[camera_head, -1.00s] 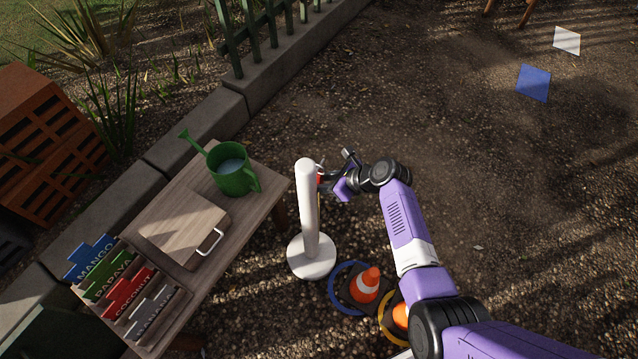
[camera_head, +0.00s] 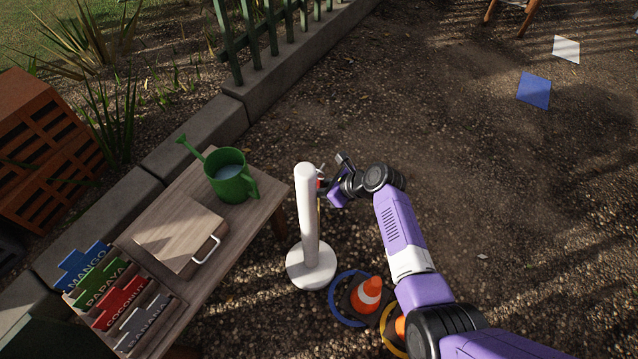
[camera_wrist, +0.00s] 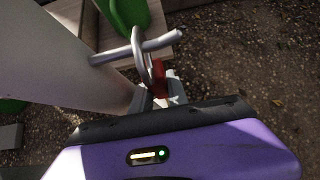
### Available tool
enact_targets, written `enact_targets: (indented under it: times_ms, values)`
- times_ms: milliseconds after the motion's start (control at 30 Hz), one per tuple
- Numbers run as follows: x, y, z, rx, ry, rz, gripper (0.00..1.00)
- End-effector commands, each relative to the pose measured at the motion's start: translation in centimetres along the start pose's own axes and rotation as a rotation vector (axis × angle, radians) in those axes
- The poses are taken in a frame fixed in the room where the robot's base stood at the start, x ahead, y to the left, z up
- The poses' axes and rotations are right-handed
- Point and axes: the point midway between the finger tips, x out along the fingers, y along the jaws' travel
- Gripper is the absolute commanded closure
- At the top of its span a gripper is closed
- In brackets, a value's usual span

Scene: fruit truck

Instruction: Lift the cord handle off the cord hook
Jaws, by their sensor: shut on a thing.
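A white post (camera_head: 308,215) on a round base stands in the middle of the head view, with my gripper (camera_head: 322,187) at its right side near the top. In the wrist view, the grey metal cord hook (camera_wrist: 165,44) sticks out of the post to the right. A grey loop (camera_wrist: 138,42) crosses the hook and appears to hang around it. Below the loop, the red cord handle (camera_wrist: 159,78) sits between the fingertips of my gripper (camera_wrist: 158,94), which is shut on it. The fingers partly hide the handle's lower end.
A wooden table (camera_head: 262,211) at left holds a green watering can (camera_head: 229,184), a wooden board with a white handle, and fruit-name signs. Orange cones (camera_head: 368,293) with blue and yellow rings lie by the post base. Open gravel extends right.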

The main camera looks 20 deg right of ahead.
Motion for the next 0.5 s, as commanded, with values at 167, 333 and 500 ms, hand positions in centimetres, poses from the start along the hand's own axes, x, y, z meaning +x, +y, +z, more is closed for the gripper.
enact_targets:
  times_ms: [167, 333, 500]
  values:
    - [-0.11, -0.01, 0.09, 0.0, 0.0, 0.0, 1.0]
    - [-0.28, -0.02, 0.27, 0.0, 0.0, 0.0, 1.0]
    - [-0.43, -0.03, 0.43, 0.0, 0.0, -0.001, 1.0]
